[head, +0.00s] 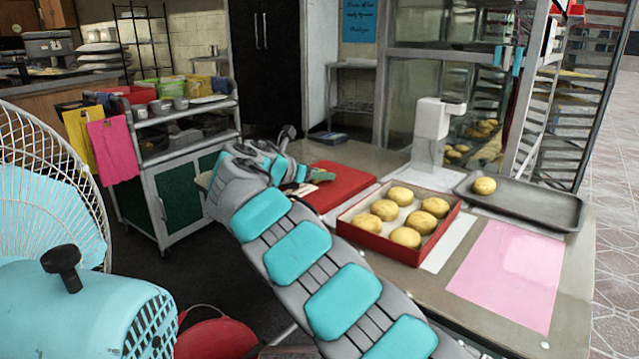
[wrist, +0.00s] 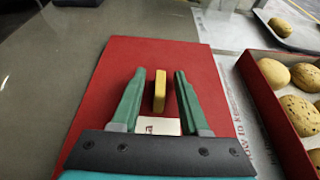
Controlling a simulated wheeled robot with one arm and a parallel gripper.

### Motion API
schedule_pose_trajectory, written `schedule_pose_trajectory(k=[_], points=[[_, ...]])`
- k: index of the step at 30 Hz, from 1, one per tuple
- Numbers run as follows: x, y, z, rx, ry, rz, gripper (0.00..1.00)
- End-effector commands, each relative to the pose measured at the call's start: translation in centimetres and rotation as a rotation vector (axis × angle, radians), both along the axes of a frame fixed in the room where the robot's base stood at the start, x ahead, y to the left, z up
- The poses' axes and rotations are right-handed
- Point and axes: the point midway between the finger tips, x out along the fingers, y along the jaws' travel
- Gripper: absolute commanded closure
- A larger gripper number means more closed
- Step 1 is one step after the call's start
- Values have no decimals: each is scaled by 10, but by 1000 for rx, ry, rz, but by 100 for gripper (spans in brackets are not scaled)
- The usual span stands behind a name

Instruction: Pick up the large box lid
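The large box lid (head: 346,184) is flat and red and lies on the counter, left of the open red box. In the wrist view the lid (wrist: 115,70) fills the middle, with a small upright yellow block (wrist: 160,95), perhaps its handle, and a pale label (wrist: 158,125). My gripper (wrist: 160,76) is open over the lid. Its two green fingers stand on either side of the yellow block, with a gap on each side. In the head view my gripper (head: 301,174) is at the lid's left edge, and my arm hides part of the lid.
The open red box (head: 385,243) holds several round buns, close to the lid's right. A dark tray (head: 540,207) with one bun, a pink sheet (head: 508,275) and a white dispenser (head: 432,130) are on the counter (head: 365,155). A cart (head: 180,185) stands left.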

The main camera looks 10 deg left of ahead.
Motion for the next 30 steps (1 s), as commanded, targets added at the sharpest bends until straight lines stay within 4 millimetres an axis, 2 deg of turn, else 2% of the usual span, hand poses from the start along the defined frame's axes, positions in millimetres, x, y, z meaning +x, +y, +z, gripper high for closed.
schedule_pose_trajectory(k=[2, 11, 30], points=[[0, 0, 0, 0, 0, 0, 66], [0, 0, 0, 0, 1, 0, 100], [0, 0, 3, 0, 1, 0, 100]])
